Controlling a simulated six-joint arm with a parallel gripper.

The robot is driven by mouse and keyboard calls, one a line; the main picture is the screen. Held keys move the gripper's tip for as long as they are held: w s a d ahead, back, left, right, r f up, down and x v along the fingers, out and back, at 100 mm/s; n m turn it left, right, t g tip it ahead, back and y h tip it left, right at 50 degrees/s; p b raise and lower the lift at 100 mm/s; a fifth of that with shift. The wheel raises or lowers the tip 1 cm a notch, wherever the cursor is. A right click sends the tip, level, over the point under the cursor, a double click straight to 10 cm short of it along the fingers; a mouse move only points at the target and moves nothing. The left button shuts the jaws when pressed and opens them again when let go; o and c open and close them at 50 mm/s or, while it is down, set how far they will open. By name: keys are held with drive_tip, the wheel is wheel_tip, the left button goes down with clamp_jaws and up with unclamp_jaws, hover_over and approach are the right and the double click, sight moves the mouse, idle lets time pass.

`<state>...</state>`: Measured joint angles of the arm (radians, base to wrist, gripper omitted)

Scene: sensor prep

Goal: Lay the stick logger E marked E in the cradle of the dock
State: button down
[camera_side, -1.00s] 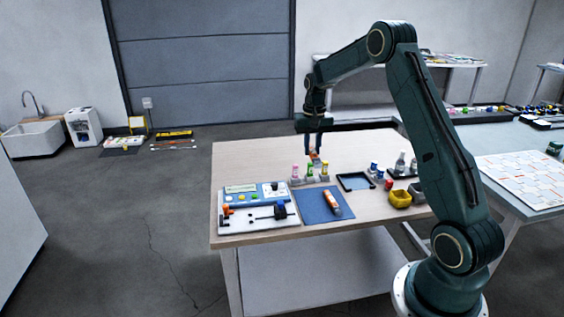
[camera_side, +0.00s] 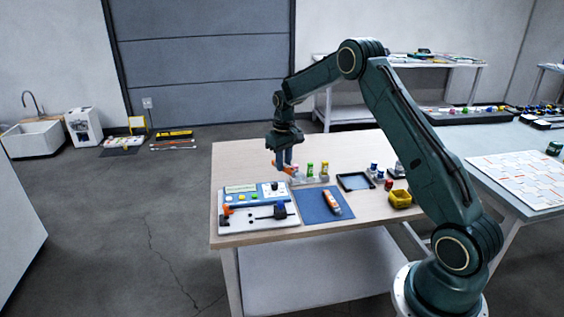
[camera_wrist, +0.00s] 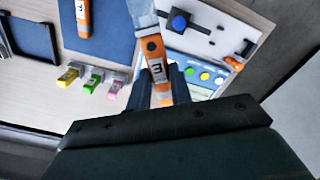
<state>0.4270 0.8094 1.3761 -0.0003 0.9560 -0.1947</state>
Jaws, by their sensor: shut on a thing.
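My gripper (camera_wrist: 158,88) is shut on an orange stick logger E (camera_wrist: 157,68) with a pale end; its mark reads as a sideways E in the wrist view. In the side view, my gripper (camera_side: 284,165) holds the logger (camera_side: 291,171) above the table, behind the dock. The dock (camera_side: 235,235) is a white board at the table's front left, with a blue button panel and dark fittings; I cannot tell which fitting is the cradle. A second orange stick logger (camera_side: 332,203) lies on the blue mat (camera_side: 311,208); its letter looks like F in the wrist view (camera_wrist: 83,14).
A rack with pink, green and yellow-topped pieces (camera_side: 310,169) stands close to my gripper's right. The table's back left is clear.

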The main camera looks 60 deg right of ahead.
sight(240, 221)
drive_tip(key=w+a+f+n, duration=0.3)
drive_tip(key=a+f+n, duration=0.1)
drive_tip(key=a, duration=0.3)
drive_tip(key=w+a+f+n, duration=0.4)
drive_tip(key=a+n, duration=0.3)
drive_tip(key=shift+w+a+n, duration=0.15)
drive_tip(key=shift+w+n, duration=0.15)
drive_tip(key=shift+f, duration=0.25)
drive_tip(key=shift+f, duration=1.9)
drive_tip(key=shift+f, duration=1.05)
idle(0.4)
drive_tip(key=c, duration=0.9)
unclamp_jaws()
drive_tip(key=shift+c, duration=0.2)
drive_tip(key=shift+r, duration=0.7)
